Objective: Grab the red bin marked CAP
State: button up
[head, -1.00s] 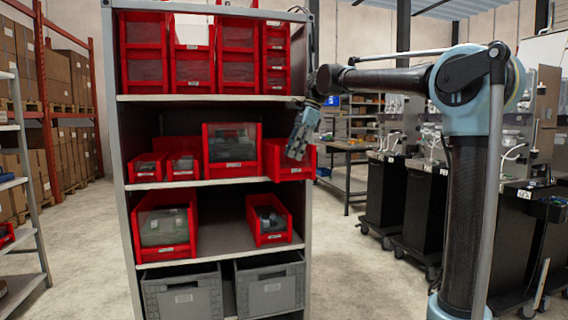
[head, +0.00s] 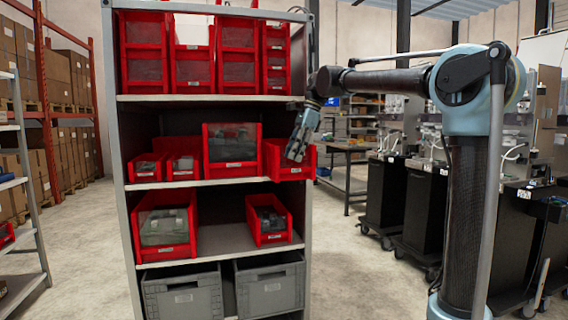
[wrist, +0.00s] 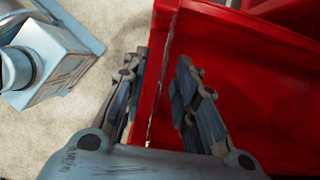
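A red bin (head: 290,160) sits at the right end of the middle shelf, its front tilted out past the shelf edge. Its white label is too small to read, so I cannot tell whether it says CAP. My gripper (head: 296,150) points down at this bin's right side. In the wrist view, the fingers of my gripper (wrist: 160,105) straddle the red bin's wall (wrist: 166,60), one outside and one inside. A gap shows between the fingers and the wall, so the gripper looks open.
More red bins stand to the left on the same shelf, including a taller one (head: 232,150) right beside it. Others are above and below. The grey shelf upright (head: 309,220) is close to my gripper. Grey crates (head: 270,288) fill the bottom.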

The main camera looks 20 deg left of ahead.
grip_shut()
